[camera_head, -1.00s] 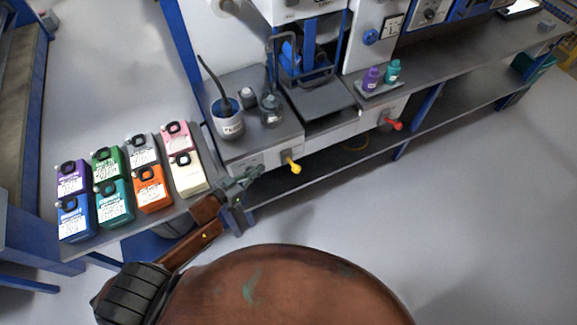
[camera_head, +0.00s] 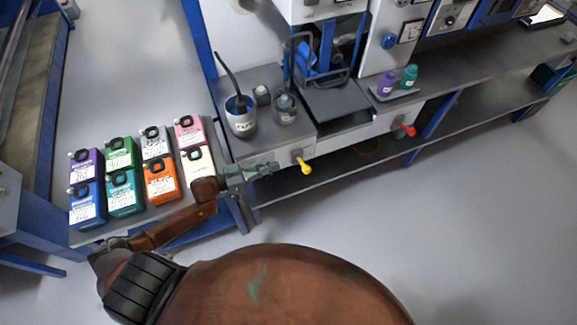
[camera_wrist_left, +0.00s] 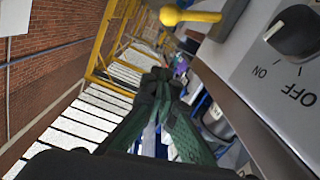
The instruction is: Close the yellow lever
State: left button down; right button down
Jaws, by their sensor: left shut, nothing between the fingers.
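The yellow lever (camera_head: 305,166) sticks out from the white front panel of the bench, its round knob pointing outward and down. In the left wrist view the yellow lever (camera_wrist_left: 190,16) is at the top, above and apart from the fingers. My left gripper (camera_head: 270,169) is shut and empty, just left of the lever and in front of the panel. In the left wrist view my left gripper's fingertips (camera_wrist_left: 160,84) meet in the middle. My right gripper is not in view.
A black knob marked ON and OFF (camera_wrist_left: 294,32) is on the panel beside the lever. A red lever (camera_head: 405,130) is further right. Several coloured boxes (camera_head: 160,182) stand on the left table. A cup (camera_head: 241,118) stands on the bench above. The floor right of the lever is clear.

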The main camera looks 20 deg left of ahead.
pick_arm(q)
send_over(304, 165)
jog(key=v, duration=0.3)
jog(key=shift+s+d+f+b, duration=0.15)
jog(key=shift+f+b, duration=0.15)
jog(key=shift+f, duration=0.45)
jog(key=shift+s+d+f+b, duration=0.1)
jog(key=shift+d+f+b, duration=0.15)
jog(key=shift+f, duration=0.5)
jog(key=shift+s+d+f+b, duration=0.1)
jog(key=shift+f+b, duration=0.2)
jog(key=shift+f, duration=0.5)
